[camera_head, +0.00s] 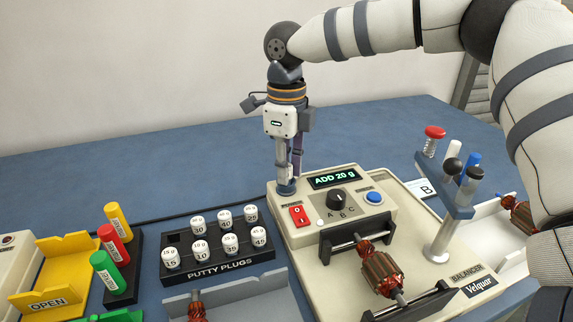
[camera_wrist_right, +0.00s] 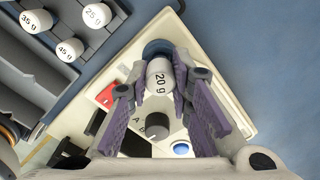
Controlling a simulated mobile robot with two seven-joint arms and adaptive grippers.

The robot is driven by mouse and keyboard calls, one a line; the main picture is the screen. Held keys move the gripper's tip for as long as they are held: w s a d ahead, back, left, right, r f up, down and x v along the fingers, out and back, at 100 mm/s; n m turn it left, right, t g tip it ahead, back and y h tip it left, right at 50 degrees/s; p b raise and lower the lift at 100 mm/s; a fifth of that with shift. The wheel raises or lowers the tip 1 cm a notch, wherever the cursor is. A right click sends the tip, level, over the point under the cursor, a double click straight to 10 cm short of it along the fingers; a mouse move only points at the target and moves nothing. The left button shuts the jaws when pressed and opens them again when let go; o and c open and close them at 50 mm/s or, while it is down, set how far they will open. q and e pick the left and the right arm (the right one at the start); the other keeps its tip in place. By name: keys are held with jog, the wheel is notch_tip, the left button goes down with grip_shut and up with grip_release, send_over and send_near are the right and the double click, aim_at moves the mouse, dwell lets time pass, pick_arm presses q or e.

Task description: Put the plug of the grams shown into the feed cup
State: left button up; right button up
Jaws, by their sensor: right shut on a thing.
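The balancer's display (camera_head: 334,180) reads "ADD 20 g". My right gripper (camera_head: 287,178) points down over the back left corner of the balancer (camera_head: 410,230). It is shut on a white plug marked "20 g" (camera_wrist_right: 160,78), seen between its fingers in the right wrist view. The blue feed cup (camera_head: 285,188) is right below the fingertips; its blue rim (camera_wrist_right: 158,47) shows behind the plug in the wrist view. I cannot tell whether the plug is inside the cup or just above it. My left gripper is not in view.
The black putty plug rack (camera_head: 222,266) holds several white plugs and has an empty hole at its back left. A red switch (camera_head: 299,215), a dark knob (camera_head: 337,199) and a blue button (camera_head: 374,198) are close to the cup. A copper armature (camera_head: 382,273) rests in front.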

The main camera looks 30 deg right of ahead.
jog(key=o, duration=1)
jog(key=shift+c, duration=0.2)
notch_tip(320, 180, up, 12)
